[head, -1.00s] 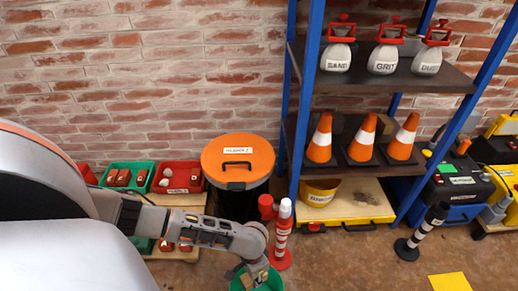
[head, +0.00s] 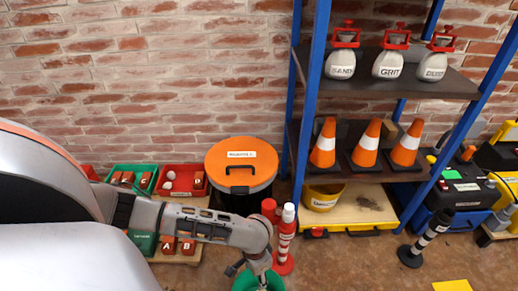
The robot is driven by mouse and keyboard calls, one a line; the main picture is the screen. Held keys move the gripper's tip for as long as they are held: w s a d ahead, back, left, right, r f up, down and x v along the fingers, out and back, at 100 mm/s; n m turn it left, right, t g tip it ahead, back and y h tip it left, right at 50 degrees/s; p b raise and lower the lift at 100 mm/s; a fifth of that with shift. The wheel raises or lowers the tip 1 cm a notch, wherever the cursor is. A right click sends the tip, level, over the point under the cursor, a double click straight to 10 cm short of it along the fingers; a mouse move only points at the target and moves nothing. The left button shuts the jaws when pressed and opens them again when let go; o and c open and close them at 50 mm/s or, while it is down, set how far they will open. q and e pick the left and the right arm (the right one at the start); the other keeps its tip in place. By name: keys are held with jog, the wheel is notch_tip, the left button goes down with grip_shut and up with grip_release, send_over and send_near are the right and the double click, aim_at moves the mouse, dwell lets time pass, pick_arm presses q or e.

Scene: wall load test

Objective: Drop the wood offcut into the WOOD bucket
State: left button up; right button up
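A green bucket (head: 275,283) is cut off by the bottom edge of the head view. No label shows on it, so I cannot tell whether it is the WOOD bucket. My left arm comes in from the left and bends down over this bucket. My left gripper (head: 262,283) is at the bucket's mouth, small and mostly hidden by the wrist. I cannot tell whether its fingers are open or shut. I cannot make out the wood offcut. My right gripper is not in view.
A black bin with an orange lid (head: 241,163) stands behind my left arm. A red-and-white post (head: 285,238) stands close right of the bucket. A blue-framed shelf (head: 385,170) holds cones and labelled bags. Green and red crates (head: 180,180) sit at the left.

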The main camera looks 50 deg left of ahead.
pick_arm(q)
notch_tip(320, 180, up, 6)
jog(key=shift+r, duration=0.25)
jog(key=shift+w, duration=0.1)
dwell(0.4)
